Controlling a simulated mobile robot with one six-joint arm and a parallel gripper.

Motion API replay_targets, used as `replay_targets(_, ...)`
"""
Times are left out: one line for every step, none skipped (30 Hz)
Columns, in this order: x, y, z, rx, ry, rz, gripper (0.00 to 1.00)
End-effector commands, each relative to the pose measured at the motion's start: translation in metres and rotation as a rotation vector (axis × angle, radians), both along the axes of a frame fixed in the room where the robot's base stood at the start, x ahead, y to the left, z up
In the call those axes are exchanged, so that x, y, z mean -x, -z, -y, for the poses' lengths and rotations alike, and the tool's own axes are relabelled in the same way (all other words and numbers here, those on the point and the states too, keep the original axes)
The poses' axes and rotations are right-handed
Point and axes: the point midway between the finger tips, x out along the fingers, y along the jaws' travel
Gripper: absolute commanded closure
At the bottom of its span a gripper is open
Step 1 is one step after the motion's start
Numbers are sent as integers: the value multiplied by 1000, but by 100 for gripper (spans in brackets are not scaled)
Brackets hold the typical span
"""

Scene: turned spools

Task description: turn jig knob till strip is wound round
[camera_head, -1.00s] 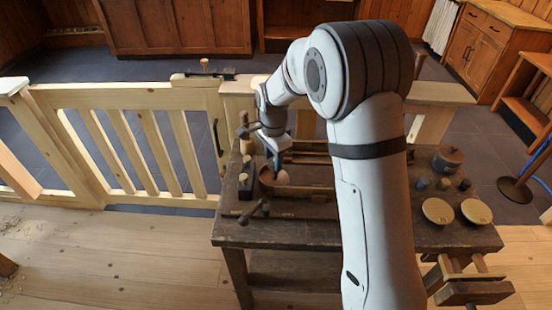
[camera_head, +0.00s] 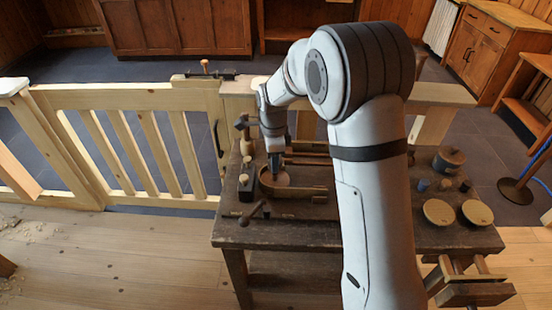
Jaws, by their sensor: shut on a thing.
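My gripper (camera_head: 274,172) points down over the left part of the dark workbench, at the round end of the bending jig (camera_head: 270,184). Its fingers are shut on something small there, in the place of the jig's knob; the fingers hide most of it. A pale brown strip (camera_head: 305,190) lies along the jig and runs to the right from the round end. How far the strip goes round the form cannot be made out at this size.
The workbench (camera_head: 290,235) has a dark vise handle (camera_head: 250,212) at its left front and a mallet (camera_head: 243,130) at its back left. Two round discs (camera_head: 438,211) and a lidded pot (camera_head: 448,158) are on the right. A wooden gate (camera_head: 130,150) stands left. My arm hides the bench's middle.

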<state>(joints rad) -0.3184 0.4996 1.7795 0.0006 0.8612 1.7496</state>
Motion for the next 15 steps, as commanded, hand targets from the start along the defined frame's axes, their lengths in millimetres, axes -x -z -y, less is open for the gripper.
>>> replay_targets(-1,0,3,3,1,0,86)
replay_targets(-1,0,3,3,1,0,86)
replay_targets(-1,0,3,4,1,1,86)
replay_targets(-1,0,3,4,1,1,86)
replay_targets(-1,0,3,4,1,1,86)
replay_targets(0,0,3,4,1,0,86)
replay_targets(0,0,3,4,1,0,86)
replay_targets(0,0,3,4,0,0,62)
replay_targets(0,0,3,4,1,0,59)
replay_targets(0,0,3,3,1,-1,57)
replay_targets(0,0,2,3,0,-1,54)
replay_targets(0,0,2,3,0,-1,51)
replay_targets(0,0,2,3,0,-1,48)
replay_targets(0,0,2,2,0,-1,46)
replay_targets(0,0,1,2,0,-1,43)
